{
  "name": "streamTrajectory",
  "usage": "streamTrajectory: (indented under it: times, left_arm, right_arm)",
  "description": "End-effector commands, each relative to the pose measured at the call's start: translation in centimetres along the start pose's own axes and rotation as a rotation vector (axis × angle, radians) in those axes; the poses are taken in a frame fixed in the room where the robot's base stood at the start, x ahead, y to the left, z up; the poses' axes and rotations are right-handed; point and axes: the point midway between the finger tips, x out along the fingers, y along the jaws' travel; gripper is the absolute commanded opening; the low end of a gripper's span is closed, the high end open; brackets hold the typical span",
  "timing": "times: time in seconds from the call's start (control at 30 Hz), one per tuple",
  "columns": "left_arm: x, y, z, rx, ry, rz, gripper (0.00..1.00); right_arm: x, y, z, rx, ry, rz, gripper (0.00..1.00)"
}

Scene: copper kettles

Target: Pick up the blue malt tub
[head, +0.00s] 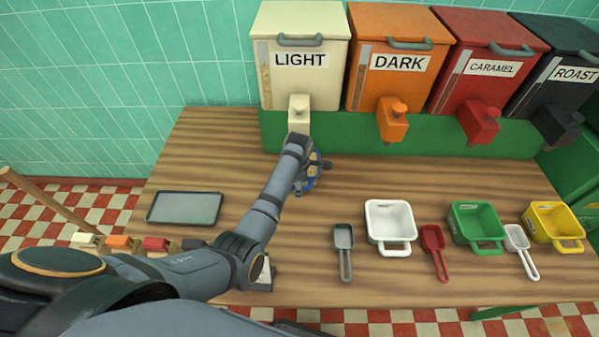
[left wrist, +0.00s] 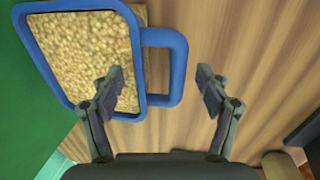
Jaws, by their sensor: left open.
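The blue malt tub (left wrist: 88,8) is at the upper left of the left wrist view, filled with golden grain. Its blue handle loop (left wrist: 182,70) points right. In the head view the tub (head: 311,183) stands on the table below the LIGHT bin's spout, mostly hidden by my left arm. My left gripper (left wrist: 160,78) is open, with its fingers on either side of the handle in the picture; the left finger overlaps the tub's edge. I cannot tell whether they touch it. In the head view the left gripper (head: 314,166) is at the tub. My right gripper is not in view.
Light (head: 300,85), dark (head: 395,85), caramel (head: 485,85) and roast (head: 560,85) bins stand along the back on a green base (head: 350,135). White (head: 390,207), green (head: 474,212) and yellow (head: 558,212) tubs and several scoops are right. A grey tray (head: 185,208) lies left.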

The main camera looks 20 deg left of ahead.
Motion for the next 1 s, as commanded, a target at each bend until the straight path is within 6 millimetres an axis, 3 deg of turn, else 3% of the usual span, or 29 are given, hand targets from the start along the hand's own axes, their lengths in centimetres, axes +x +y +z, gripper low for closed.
streamTrajectory:
  times: [0.17, 0.73, 1.0]
  left_arm:
    - [0.04, 0.00, 0.02, 0.000, 0.000, 0.000, 0.76]
    - [0.03, -0.03, 0.02, 0.000, 0.000, 0.000, 0.00]
    - [-0.09, 0.11, 0.04, 0.000, -0.001, 0.003, 0.00]
  right_arm:
    - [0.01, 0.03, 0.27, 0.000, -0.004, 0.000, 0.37]
    - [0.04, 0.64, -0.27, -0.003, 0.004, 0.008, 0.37]
    - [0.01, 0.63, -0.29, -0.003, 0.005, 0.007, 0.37]
